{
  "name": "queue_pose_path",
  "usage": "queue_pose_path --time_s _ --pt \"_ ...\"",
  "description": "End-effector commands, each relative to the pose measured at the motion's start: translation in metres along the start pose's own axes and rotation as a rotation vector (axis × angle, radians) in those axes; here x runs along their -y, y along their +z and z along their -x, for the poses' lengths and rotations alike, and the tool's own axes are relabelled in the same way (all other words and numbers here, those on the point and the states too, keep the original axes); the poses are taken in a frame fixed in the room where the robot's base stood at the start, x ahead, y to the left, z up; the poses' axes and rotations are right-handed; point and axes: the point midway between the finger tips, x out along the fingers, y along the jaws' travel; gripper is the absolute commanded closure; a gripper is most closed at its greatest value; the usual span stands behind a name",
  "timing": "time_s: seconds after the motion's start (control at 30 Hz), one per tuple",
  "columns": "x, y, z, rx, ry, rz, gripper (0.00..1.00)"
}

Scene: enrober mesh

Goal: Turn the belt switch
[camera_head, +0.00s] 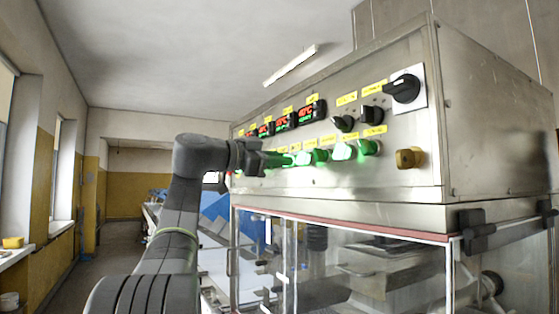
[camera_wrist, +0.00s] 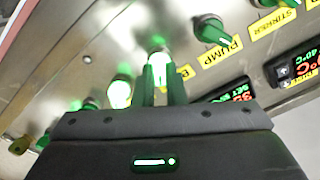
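The control panel carries a row of green-lit rotary switches. In the wrist view, my gripper (camera_wrist: 162,82) has its two fingers on either side of one bright green switch (camera_wrist: 157,58). The yellow label beside it is mostly hidden by a finger; only a letter like "B" shows, so I cannot read it as belt for sure. The fingers are slightly apart with the switch's lit grip between them; whether they press on it is unclear. In the head view, my gripper (camera_head: 284,160) reaches the lower row from the left, and its fingertips are blurred by green glow.
The neighbouring pump switch (camera_wrist: 211,31) is close to the fingers. Red displays (camera_head: 312,111) sit above the row. A black rotary switch (camera_head: 405,88) and a yellowish knob (camera_head: 410,158) are at the right. Glass doors (camera_head: 345,270) lie below the steel cabinet (camera_head: 490,130).

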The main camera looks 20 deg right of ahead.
Motion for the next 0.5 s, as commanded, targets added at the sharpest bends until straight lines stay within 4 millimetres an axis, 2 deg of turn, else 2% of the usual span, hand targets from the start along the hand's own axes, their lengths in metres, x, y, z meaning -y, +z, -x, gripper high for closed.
queue_pose_path --time_s 0.03,0.1,0.37,0.5 --pt "0.0001 -0.0006 0.0002 0.000 -0.001 -0.002 0.81" --pt "0.0000 -0.0006 0.0002 0.000 -0.001 -0.001 0.68" --pt "0.0000 -0.0002 0.0002 0.000 -0.001 0.000 0.67" --pt "0.0002 0.0005 0.0075 0.001 -0.002 0.000 0.67"
